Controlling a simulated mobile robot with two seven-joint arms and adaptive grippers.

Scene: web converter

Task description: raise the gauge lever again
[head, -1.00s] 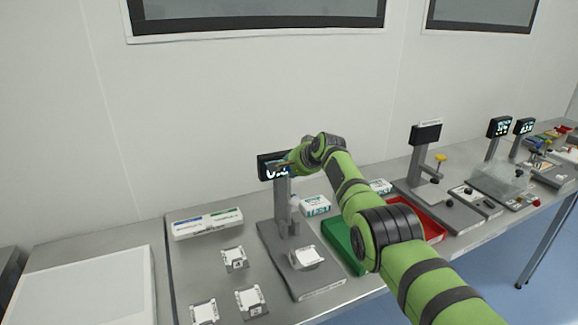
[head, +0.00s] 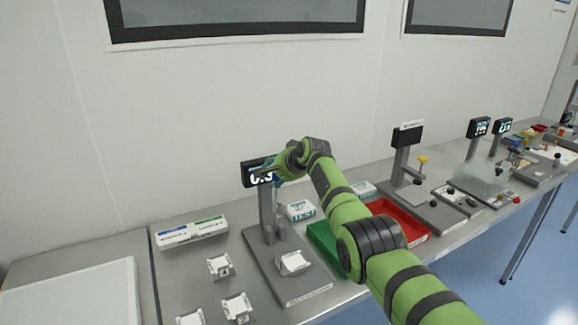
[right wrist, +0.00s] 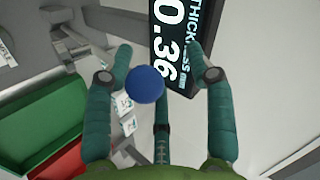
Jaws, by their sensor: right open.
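The thickness gauge has a dark display (head: 257,173), a grey post (head: 267,212) and a grey base plate (head: 290,287). A small pale sample carrier (head: 292,263) lies on the base plate. In the right wrist view the display (right wrist: 172,45) reads 0.36. A round blue knob (right wrist: 145,84) shows between my right gripper's (right wrist: 160,55) teal fingers, nearer the left finger; I cannot tell if they touch. These fingers are spread apart. In the head view my right gripper (head: 284,169) is at the display's right edge; its fingertips are hard to make out. My left gripper is out of view.
A green tray (head: 322,240) and a red tray (head: 402,226) lie right of the gauge, partly behind my right arm. Several sample carriers (head: 220,266) and a white box (head: 190,232) are left of it. Another gauge (head: 407,135) stands farther right.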

